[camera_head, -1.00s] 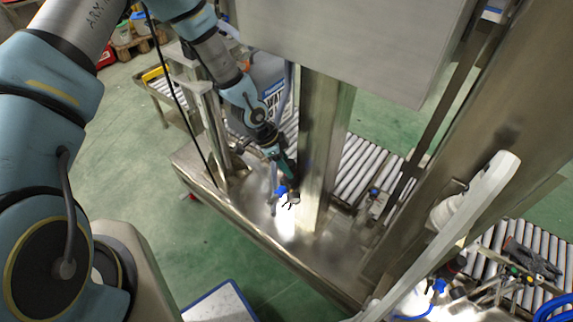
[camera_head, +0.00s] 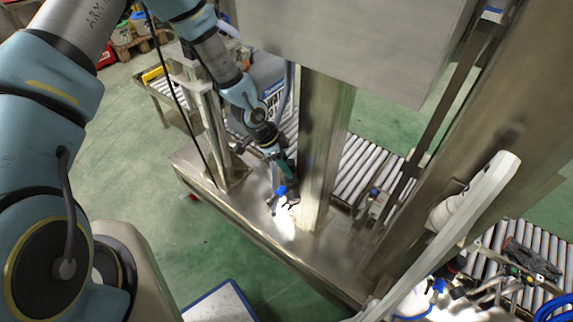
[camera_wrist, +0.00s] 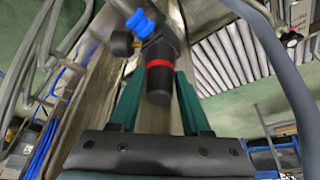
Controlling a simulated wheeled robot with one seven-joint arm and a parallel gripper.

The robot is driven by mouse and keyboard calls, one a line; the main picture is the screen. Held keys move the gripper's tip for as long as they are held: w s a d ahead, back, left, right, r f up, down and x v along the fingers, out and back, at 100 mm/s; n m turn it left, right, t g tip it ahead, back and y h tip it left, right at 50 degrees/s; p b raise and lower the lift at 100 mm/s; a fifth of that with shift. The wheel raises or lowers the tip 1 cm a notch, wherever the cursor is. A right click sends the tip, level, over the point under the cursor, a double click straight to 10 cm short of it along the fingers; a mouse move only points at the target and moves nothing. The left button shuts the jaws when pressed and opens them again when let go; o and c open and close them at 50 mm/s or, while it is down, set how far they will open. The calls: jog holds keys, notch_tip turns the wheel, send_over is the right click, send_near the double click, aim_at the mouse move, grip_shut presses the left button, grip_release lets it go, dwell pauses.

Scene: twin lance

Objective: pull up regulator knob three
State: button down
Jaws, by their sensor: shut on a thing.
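The regulator (camera_wrist: 160,50) in the wrist view has a dark body, a red ring, a blue fitting (camera_wrist: 140,22) and a small round gauge (camera_wrist: 121,43). Its black knob (camera_wrist: 159,85) points toward my wrist. My gripper (camera_wrist: 159,92) has one green finger on each side of the knob and is shut on it. In the head view my gripper (camera_head: 284,176) is low beside the steel column, with the blue fitting (camera_head: 281,190) at its tip. The knob is mostly hidden there. I cannot read a number on the regulator.
The steel column (camera_head: 322,150) stands close to the right of my gripper. A steel ledge (camera_head: 245,215) lies below it. A roller conveyor (camera_head: 360,165) runs behind. Another regulator with blue tubing (camera_head: 438,287) is at the lower right. A black cable hangs left of my forearm.

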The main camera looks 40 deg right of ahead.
dwell(0.3)
jog(key=shift+r, duration=0.65)
jog(key=shift+c, duration=1.8)
grip_release()
jog(key=b+v, duration=0.1)
jog(key=v, duration=0.9)
jog(key=shift+a+r, duration=0.2)
jog(key=shift+r, duration=0.1)
jog(key=shift+w, duration=0.15)
